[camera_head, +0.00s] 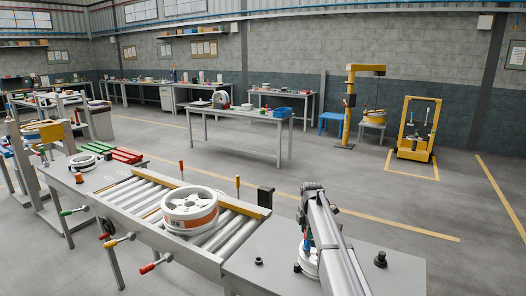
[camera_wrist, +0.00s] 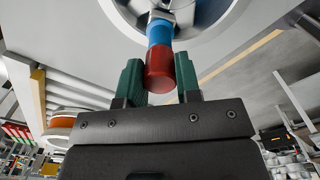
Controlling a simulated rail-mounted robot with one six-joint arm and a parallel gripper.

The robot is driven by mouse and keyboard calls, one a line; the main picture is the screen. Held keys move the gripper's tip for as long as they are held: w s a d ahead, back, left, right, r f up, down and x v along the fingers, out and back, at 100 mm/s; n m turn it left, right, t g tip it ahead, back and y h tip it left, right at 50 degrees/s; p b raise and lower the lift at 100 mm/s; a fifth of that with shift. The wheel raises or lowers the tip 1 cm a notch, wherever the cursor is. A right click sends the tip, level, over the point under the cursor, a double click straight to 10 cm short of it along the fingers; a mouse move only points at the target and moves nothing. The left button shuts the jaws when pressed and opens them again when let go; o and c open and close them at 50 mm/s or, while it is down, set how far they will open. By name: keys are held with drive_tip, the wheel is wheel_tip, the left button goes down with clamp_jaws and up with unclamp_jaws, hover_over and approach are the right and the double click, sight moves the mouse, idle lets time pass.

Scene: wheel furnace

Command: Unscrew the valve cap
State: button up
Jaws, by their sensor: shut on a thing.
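A red valve cap (camera_wrist: 159,70) sits at the end of a blue valve stem (camera_wrist: 160,32) in the wrist view. The stem comes from a metal fitting on a pale round wheel (camera_wrist: 118,12) at the top of that view. My gripper (camera_wrist: 159,82) has its two green fingers on either side of the cap and is shut on it. The cap is still in line with the stem; whether its thread is loose I cannot tell.
A white wheel with an orange band (camera_head: 190,210) lies on the roller conveyor (camera_head: 140,195) to the left. Small black knobs (camera_head: 380,259) stand on the grey table (camera_head: 405,275). A workbench (camera_head: 240,125) stands behind, with open floor between.

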clamp_jaws()
drive_tip(key=o, duration=0.7)
unclamp_jaws()
